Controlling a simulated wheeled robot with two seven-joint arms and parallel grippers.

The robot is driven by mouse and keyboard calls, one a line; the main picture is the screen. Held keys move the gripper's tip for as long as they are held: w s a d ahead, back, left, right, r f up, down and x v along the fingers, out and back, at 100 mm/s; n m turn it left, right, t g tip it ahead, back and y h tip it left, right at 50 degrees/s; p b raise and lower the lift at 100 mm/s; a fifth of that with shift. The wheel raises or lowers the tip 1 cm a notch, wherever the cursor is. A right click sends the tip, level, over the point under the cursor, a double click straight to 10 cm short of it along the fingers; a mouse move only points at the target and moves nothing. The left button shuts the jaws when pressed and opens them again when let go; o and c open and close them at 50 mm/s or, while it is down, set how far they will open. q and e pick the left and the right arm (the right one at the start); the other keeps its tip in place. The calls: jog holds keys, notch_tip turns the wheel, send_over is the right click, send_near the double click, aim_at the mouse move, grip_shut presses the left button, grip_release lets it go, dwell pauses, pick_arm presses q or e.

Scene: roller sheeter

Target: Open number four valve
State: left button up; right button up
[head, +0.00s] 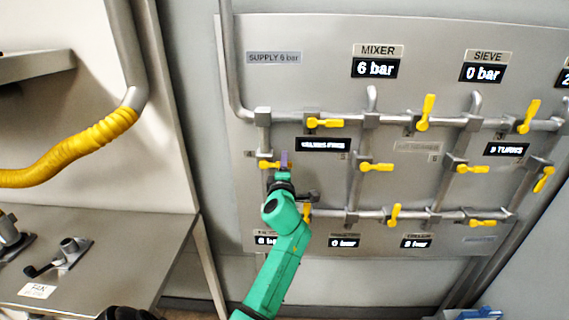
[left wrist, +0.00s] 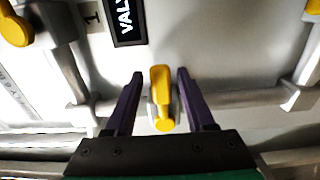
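A yellow valve handle (head: 268,164) lies crosswise on the left vertical pipe of the wall panel (head: 400,75). The small label beside it is too small to read. The same handle (left wrist: 162,90) is in the middle of the left wrist view, between the two purple fingers of my left gripper (left wrist: 160,85). The fingers are apart, one on each side, with gaps showing. In the head view my left gripper (head: 284,158) is in front of the panel and partly hides this area. My right gripper is not in view.
Other yellow handles are close: one above right (head: 325,123), one below right (head: 307,212). A dark display (head: 323,145) is right of the gripper. A table (head: 110,255) with metal fittings and a yellow hose (head: 75,150) are on the left.

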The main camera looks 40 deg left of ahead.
pick_arm(q)
jog(key=shift+s, duration=0.1)
grip_shut()
jog(key=shift+r, duration=0.1)
jog(key=shift+r, duration=0.1)
